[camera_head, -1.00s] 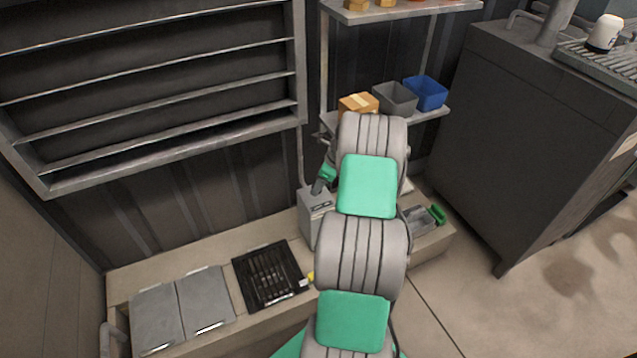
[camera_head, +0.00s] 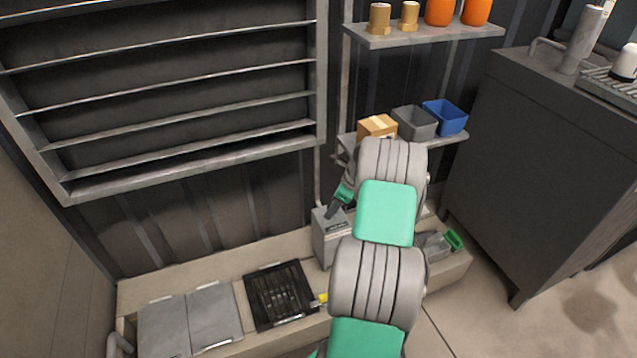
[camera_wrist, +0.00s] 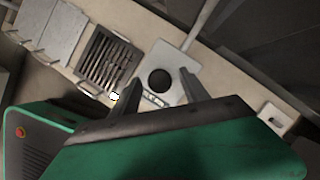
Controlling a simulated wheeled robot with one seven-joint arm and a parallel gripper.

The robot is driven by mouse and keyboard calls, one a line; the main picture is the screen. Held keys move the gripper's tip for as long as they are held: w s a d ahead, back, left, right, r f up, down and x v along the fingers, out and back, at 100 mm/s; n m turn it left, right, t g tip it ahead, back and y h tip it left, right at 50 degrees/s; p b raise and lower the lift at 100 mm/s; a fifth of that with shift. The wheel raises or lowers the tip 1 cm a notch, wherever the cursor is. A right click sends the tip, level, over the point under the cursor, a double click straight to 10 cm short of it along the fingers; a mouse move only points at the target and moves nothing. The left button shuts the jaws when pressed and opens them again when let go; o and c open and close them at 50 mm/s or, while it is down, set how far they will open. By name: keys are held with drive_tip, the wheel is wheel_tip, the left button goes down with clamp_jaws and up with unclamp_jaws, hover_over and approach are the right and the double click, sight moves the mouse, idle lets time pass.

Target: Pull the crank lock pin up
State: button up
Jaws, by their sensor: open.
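A grey box (camera_head: 328,246) with a label stands on the low bench; the wrist view shows its top face (camera_wrist: 165,58) with a dark round spot (camera_wrist: 159,80). I cannot tell whether this spot is the lock pin's knob or a hole; no other pin is clearly visible. My gripper (camera_wrist: 159,77) is open, its two dark fingers on either side of the dark spot in that view. In the head view my gripper (camera_head: 333,210) points down at the box's top, mostly behind my arm. Contact cannot be made out.
A black grate (camera_head: 280,294) and grey lids (camera_head: 190,322) lie left of the box. A small yellow piece (camera_head: 323,298) is beside the grate. A green handle (camera_head: 454,240) is at the right. Shelves with bins (camera_head: 414,122) and a dark cabinet (camera_head: 555,160) stand behind and right.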

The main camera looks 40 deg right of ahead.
wheel_tip(320, 180, down, 3)
drive_tip(key=b, duration=0.3)
drive_tip(key=shift+f, duration=0.15)
drive_tip(key=p+v, duration=0.2)
drive_tip(key=v, duration=0.2)
drive_tip(key=shift+w+r, duration=0.1)
drive_tip(key=shift+r, duration=0.15)
drive_tip(key=s+d+p, duration=0.4)
drive_tip(key=s+d, duration=0.1)
drive_tip(key=s, duration=0.5)
drive_tip(key=w+a+r+n+p, duration=0.3)
drive_tip(key=a+r+n+p, duration=0.4)
drive_tip(key=r, duration=0.8)
drive_tip(key=w+a+r+n+g+h+p, duration=0.1)
drive_tip(key=w+a+r+n+p, duration=0.2)
drive_tip(key=a+r+n+p, duration=0.4)
drive_tip(key=shift+w+a+r, duration=0.3)
drive_tip(key=shift+a+r, duration=3.35)
drive_tip(key=shift+r, duration=0.2)
